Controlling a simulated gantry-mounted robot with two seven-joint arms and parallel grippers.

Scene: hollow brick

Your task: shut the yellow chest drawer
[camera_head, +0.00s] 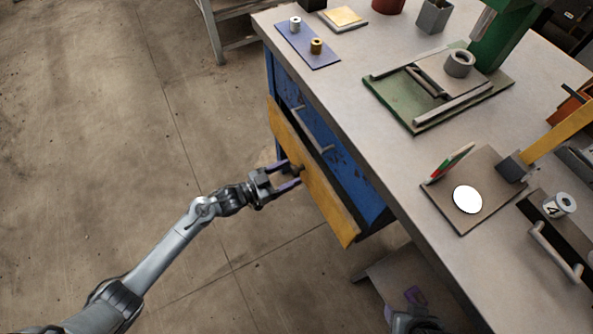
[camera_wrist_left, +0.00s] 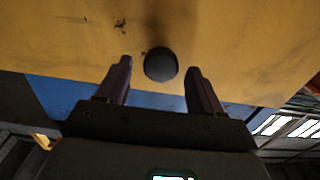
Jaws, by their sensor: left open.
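The yellow drawer front (camera_head: 318,190) stands out from the blue chest (camera_head: 345,165) under the workbench, so the drawer is partly open. It has a dark round knob (camera_head: 299,169), which also shows in the left wrist view (camera_wrist_left: 160,64). My left gripper (camera_head: 293,175) is open in front of the drawer, its fingers on either side of the knob and not closed on it. In the left wrist view, the knob appears between and just beyond the fingertips (camera_wrist_left: 160,75). My right gripper (camera_head: 402,304) is low at the bottom edge, its purple fingers apart and empty.
The workbench top (camera_head: 390,170) overhangs the chest. A blue drawer with a grey bar handle (camera_head: 312,130) is beside the yellow front. A green fixture plate (camera_head: 425,110) and a brown board with a white disc (camera_head: 467,199) lie on the bench. The floor at left is clear.

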